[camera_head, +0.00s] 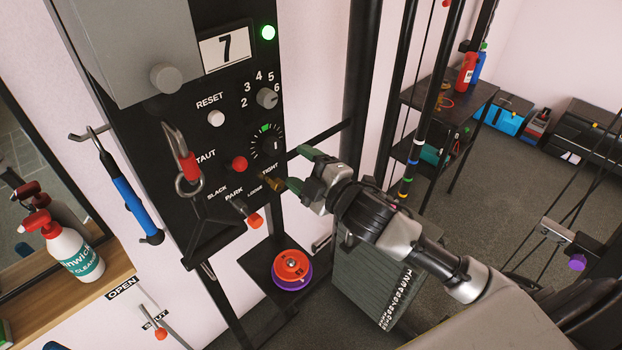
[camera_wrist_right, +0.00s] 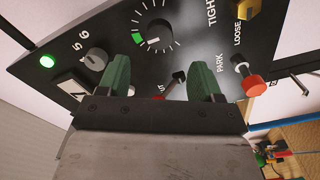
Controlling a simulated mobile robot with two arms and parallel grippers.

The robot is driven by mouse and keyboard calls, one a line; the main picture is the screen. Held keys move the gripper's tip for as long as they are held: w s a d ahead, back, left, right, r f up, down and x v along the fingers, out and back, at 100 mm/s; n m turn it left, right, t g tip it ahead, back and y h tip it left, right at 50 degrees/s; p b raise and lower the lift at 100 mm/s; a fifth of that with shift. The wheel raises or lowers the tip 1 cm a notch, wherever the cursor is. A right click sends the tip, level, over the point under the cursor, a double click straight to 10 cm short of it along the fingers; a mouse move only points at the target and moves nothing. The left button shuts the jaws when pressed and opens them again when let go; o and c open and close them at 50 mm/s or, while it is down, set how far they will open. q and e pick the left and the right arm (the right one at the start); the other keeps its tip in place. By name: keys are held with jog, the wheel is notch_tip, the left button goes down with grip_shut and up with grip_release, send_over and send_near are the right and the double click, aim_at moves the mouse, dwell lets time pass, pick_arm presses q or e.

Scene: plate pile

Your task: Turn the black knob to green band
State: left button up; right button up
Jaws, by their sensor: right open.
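The black knob (camera_head: 271,147) is on the dark upright panel, inside a dial of white ticks with a green band (camera_head: 264,128) at its top. In the right wrist view the black knob (camera_wrist_right: 157,33) shows clearly, with the green band (camera_wrist_right: 137,39) to its left. Its white mark is on the side towards the band; I cannot tell whether the two line up exactly. My right gripper (camera_head: 300,168) is open, to the right of the dial and apart from the knob. Its green fingertips (camera_wrist_right: 161,78) are spread below the knob in the wrist view. My left gripper is not in view.
A grey numbered selector (camera_head: 267,98) is above the dial. A black post (camera_head: 364,75) stands to the right. Red and purple discs (camera_head: 291,266) sit below.

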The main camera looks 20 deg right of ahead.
jog(key=v, duration=0.3)
jog(key=shift+b, duration=0.3)
jog(key=shift+w, duration=0.1)
jog(key=s+d+f+m+g+h+b, duration=0.1)
jog(key=s+d+f+m+g+h, duration=0.15)
jog(key=f, duration=0.95)
jog(key=s+d+f+m+g+h, duration=0.1)
jog(key=d+f+m+g, duration=0.15)
jog(key=f, duration=1.05)
jog(key=s+d+f+m+g+h+b, duration=0.1)
jog(key=d+f+m+g+h, duration=0.15)
jog(key=f, duration=0.95)
jog(key=s+f+m+g+b, duration=0.1)
jog(key=s+f+m+g, duration=0.35)
jog(key=s+f, duration=1.4)
jog(key=s+a+f+m+g, duration=0.1)
jog(key=s+f, duration=0.3)
jog(key=s, duration=0.5)
jog(key=s+a+f+m+g, duration=0.1)
jog(key=s+a+f+g, duration=0.2)
jog(key=s, duration=0.6)
jog(key=shift+s+a+f+b, duration=0.25)
jog(key=shift+a+f+b, duration=0.05)
jog(key=shift+f+b, duration=0.1)
